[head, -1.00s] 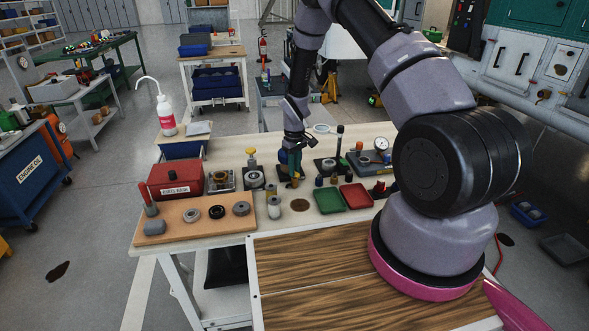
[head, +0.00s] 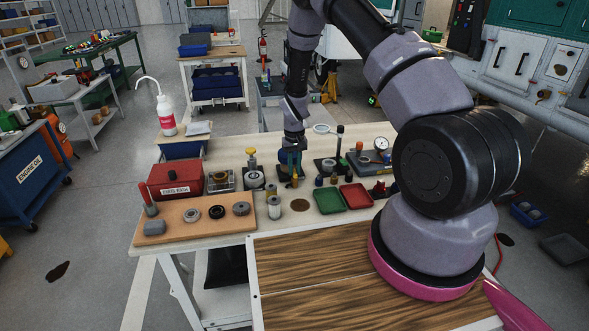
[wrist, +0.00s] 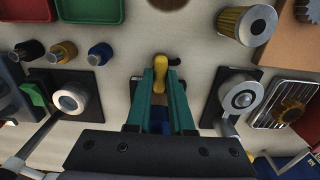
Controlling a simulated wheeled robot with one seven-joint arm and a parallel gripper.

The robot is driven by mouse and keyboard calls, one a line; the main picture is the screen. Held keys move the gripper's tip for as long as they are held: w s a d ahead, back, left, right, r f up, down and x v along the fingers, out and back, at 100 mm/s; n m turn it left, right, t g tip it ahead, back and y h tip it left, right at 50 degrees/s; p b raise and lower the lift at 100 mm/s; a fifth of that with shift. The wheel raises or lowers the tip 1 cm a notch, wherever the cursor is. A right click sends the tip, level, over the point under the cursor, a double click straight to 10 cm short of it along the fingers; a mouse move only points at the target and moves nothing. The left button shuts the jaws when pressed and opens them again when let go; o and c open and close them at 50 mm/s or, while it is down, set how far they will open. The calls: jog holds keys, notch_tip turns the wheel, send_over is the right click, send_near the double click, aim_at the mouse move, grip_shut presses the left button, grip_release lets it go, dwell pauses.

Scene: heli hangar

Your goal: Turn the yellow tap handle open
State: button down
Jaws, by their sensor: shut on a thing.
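The yellow tap handle (wrist: 173,80) shows between the fingertips of my gripper (wrist: 160,72) in the wrist view. My gripper has teal fingers, and they are shut on the handle. A small dark end piece shows just beside the handle's tip. The tap body is mostly hidden beneath the fingers and palm. In the head view my gripper (head: 289,164) points down at the middle of the workbench, and the handle is small and hard to make out there.
A lever-like fitting (wrist: 241,98) stands close to the right of my gripper in the wrist view, and a round fitting (wrist: 70,102) to the left. Green (head: 330,201) and red (head: 356,196) trays lie nearby. A red box (head: 176,180) stands to the left.

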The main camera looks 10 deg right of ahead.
aim_at(295, 171)
dwell(0.3)
jog(key=c, duration=0.8)
grip_release()
jog(key=shift+r, duration=0.1)
notch_tip(295, 171, up, 11)
